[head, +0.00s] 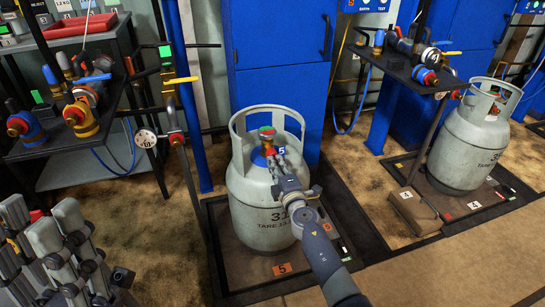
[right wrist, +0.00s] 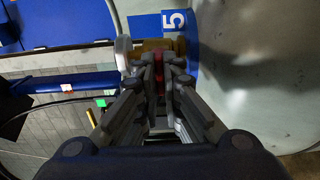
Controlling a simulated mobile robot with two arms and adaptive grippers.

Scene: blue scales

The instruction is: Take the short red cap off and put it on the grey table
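A grey gas cylinder (head: 262,212) marked 31 stands upright on a scale marked 5. Its valve (head: 267,134), with a green and red top, is inside the collar. My right gripper (head: 273,158) reaches to the valve. In the right wrist view its fingers (right wrist: 161,72) are close together around a small red cap (right wrist: 158,65), in front of a brass valve part (right wrist: 155,46). The cap is mostly hidden by the fingers. My left gripper (head: 45,225) is at the lower left, fingers apart, empty, away from the cylinder. A grey table (head: 124,22) stands at the upper left.
A red tray (head: 82,29) lies on the grey table. A dark shelf below holds several coloured connectors (head: 84,112). A blue post (head: 188,110) stands between table and cylinder. Another cylinder (head: 468,148) and shelf (head: 398,66) are at the right.

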